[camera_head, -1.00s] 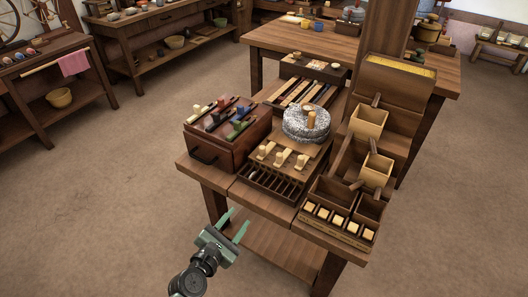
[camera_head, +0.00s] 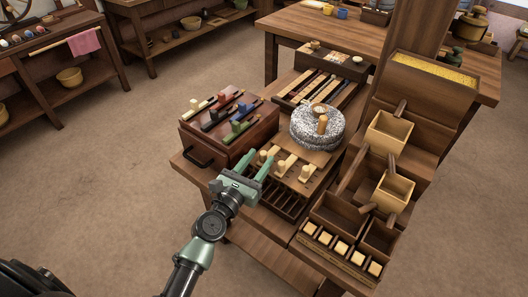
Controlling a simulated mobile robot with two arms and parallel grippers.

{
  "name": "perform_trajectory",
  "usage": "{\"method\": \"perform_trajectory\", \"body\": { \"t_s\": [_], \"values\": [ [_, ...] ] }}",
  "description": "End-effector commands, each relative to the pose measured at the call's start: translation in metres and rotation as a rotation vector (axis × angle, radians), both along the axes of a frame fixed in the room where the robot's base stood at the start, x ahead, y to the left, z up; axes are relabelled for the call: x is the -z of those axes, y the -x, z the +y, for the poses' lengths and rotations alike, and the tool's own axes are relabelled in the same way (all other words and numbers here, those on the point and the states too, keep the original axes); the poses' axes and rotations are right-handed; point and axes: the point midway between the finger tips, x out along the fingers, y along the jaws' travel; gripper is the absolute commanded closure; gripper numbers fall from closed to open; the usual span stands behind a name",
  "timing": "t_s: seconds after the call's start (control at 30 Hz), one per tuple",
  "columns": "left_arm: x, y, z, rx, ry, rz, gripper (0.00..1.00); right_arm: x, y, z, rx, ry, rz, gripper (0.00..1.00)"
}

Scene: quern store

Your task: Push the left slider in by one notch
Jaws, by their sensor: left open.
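Three pale wooden sliders with upright pegs stand in a row on a brown board in front of the round stone quern (camera_head: 317,127). The left slider (camera_head: 264,155) is partly covered by my left gripper (camera_head: 259,164). The middle slider (camera_head: 283,168) and the right slider (camera_head: 304,172) show to its right. My left gripper is open, its two green fingers pointing away from me at the left slider's near end. I cannot tell whether they touch it. My right gripper is not in view.
A reddish-brown box (camera_head: 212,151) with coloured pegs stands close on the left. A slotted rack (camera_head: 284,203) lies below the sliders. Stepped wooden bins (camera_head: 337,210) with pale blocks stand on the right. The floor at left is clear.

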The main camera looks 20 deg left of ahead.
Motion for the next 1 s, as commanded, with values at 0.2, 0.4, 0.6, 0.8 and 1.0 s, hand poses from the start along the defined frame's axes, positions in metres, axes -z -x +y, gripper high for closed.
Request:
{"method": "perform_trajectory", "body": {
  "t_s": [0.2,0.4,0.6,0.8,1.0],
  "values": [
    [0.000,-0.024,-0.005,-0.001,0.000,0.000,0.59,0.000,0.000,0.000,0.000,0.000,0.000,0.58],
    [0.000,-0.028,-0.006,0.000,-0.001,0.000,0.59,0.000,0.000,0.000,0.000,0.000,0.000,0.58],
    [0.000,-0.028,-0.006,0.000,-0.001,0.001,0.78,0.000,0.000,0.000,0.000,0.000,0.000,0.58],
    [0.000,-0.028,-0.005,0.000,-0.001,0.001,1.00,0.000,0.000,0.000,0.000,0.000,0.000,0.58],
    [0.000,-0.028,-0.005,0.000,-0.002,0.001,1.00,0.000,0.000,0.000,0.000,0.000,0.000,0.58]
  ]
}}
